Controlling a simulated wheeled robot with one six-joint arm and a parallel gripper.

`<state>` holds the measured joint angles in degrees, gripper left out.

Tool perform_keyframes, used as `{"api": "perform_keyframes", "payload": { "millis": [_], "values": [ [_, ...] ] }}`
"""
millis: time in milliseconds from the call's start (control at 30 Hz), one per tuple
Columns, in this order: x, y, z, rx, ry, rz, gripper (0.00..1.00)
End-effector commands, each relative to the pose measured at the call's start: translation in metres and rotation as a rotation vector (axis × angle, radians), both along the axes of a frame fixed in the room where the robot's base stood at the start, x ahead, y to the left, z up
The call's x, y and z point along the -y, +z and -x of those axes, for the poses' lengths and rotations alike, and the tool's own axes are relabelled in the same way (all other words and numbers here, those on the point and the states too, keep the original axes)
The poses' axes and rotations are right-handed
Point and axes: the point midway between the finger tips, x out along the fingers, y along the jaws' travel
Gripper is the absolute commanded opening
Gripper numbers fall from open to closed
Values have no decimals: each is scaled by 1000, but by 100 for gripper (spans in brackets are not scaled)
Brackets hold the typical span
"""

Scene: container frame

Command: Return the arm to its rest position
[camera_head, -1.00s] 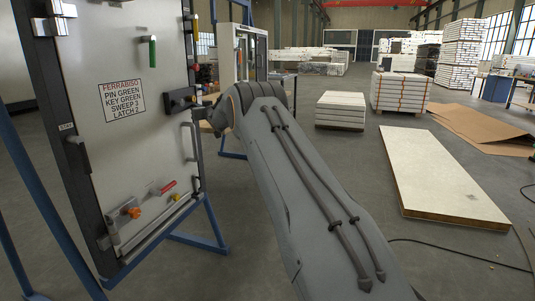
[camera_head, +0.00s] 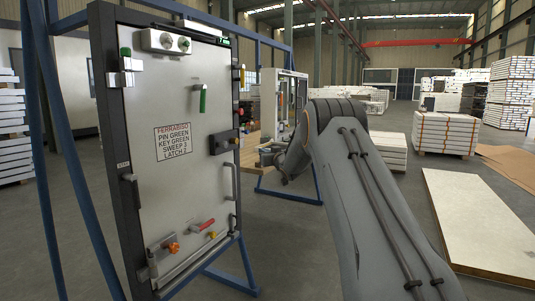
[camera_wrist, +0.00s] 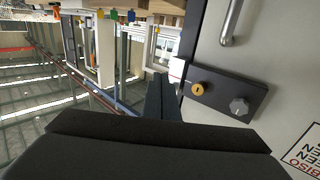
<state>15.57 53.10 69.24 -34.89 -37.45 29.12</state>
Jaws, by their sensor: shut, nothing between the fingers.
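My arm (camera_head: 365,190) reaches up from the bottom right of the head view, its bent joint right of the grey door panel (camera_head: 175,95). In the head view my gripper's fingers cannot be made out behind the arm. In the wrist view my gripper (camera_wrist: 161,84) is shut and empty, its dark fingers together. The dark lock box (camera_wrist: 222,93) with a yellow key cylinder and a grey knob is to their right. I cannot tell how far apart they are; no contact shows.
The panel stands in a blue frame (camera_head: 52,120) and carries a green handle (camera_head: 203,98), a red lever (camera_head: 206,225) and a grab handle (camera_head: 229,182). A second panel (camera_head: 284,100) stands behind. A pale board (camera_head: 475,215) lies at right. Grey floor is open between.

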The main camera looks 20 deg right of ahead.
Motion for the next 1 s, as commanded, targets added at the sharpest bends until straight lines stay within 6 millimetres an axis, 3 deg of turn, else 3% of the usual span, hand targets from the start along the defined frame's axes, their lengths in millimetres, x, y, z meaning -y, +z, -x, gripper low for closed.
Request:
{"api": "perform_keyframes", "payload": {
  "millis": [333,467,567,767,867,1000],
  "values": [
    [9,0,14,-4,1,0,0],
    [-3,3,22,-49,-18,2,0],
    [-22,3,41,-138,-53,5,0],
    [-70,-13,116,-400,-122,17,0],
    [-95,-25,168,-540,-141,26,0],
    [-130,-46,254,-744,-144,42,0]
  ]
}}
